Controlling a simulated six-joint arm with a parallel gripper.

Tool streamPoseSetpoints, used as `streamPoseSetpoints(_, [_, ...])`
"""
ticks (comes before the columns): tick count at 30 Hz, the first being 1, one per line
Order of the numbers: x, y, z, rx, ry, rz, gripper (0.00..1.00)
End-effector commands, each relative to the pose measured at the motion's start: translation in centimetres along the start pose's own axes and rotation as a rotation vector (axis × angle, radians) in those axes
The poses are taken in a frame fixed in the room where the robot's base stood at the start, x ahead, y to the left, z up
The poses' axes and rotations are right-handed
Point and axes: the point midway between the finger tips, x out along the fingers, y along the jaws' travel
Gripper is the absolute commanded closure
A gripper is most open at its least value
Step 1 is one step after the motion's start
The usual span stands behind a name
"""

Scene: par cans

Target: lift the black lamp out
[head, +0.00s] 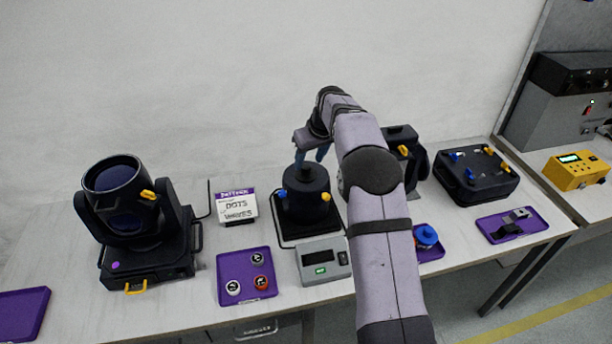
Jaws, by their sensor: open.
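A black round housing (306,200) stands upright on a black base plate (287,233) at the middle of the table. It carries a blue clip on its left and a yellow clip on its right. A narrower black piece (306,174) sticks up from its top; I take it for the lamp, but cannot tell where it ends and the housing begins. My arm hides the area to the right.
A large black moving-head light (125,200) stands at left. A lettered card (236,207), a purple tray with small round parts (232,258) and a grey box with a green light (322,262) surround the housing. Another black fixture (478,176) lies at right.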

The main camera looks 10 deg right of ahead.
Motion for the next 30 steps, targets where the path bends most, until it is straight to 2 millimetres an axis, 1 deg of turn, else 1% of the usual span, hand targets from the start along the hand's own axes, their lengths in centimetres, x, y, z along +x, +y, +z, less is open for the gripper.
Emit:
streamPoseSetpoints(6, [2.4,-0.1,-0.1,-0.001,-0.002,-0.001,0.54])
streamPoseSetpoints(9, [3.1,-0.1,-0.1,-0.001,-0.001,0.0,0.54])
streamPoseSetpoints(12, [3.4,-0.1,0.0,-0.001,0.0,0.0,0.54])
streamPoseSetpoints(18, [3.5,-0.1,0.0,-0.001,0.001,0.0,0.54])
streamPoseSetpoints(19, [3.5,-0.1,0.0,-0.001,0.001,0.0,0.59])
streamPoseSetpoints(20, [3.5,-0.1,0.0,0.0,0.001,0.0,0.66])
streamPoseSetpoints(21, [3.5,-0.1,0.0,0.0,0.001,0.0,0.75])
streamPoseSetpoints(23, [3.5,-0.1,0.0,0.0,0.001,0.0,0.9])
streamPoseSetpoints(24, [3.5,-0.1,0.0,0.0,0.001,0.0,0.99])
streamPoseSetpoints(30, [3.4,-0.1,-0.1,0.0,0.003,0.001,1.0])
